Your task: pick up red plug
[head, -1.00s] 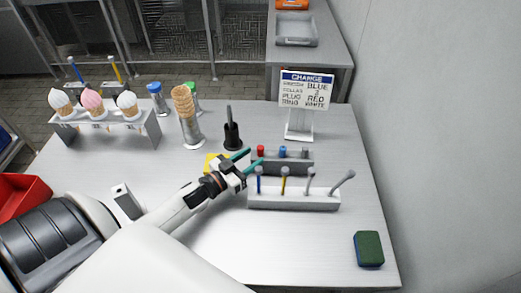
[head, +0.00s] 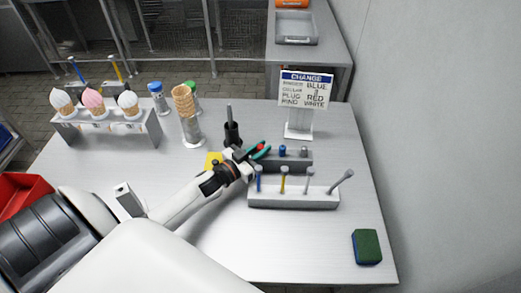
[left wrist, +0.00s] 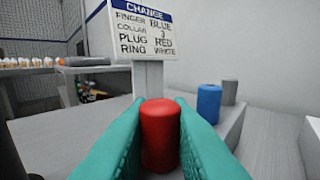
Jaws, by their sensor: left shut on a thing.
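The red plug (left wrist: 160,135) is a small upright cylinder between the two teal fingers of my left gripper (left wrist: 160,140) in the left wrist view. In the head view it shows as a small red spot (head: 262,148) between the fingertips of my left gripper (head: 260,150), over the left end of the grey plug block (head: 298,162). The gripper is shut on the plug. The plug's lower end is hidden, so I cannot tell whether it still sits in the block. My right gripper is not in view.
A blue plug (head: 282,150) and a grey plug (head: 304,151) stand on the block. In front is a white rack (head: 293,200) with several rods. The CHANGE sign (head: 304,90) stands behind. A black holder (head: 232,133) is close behind my left gripper.

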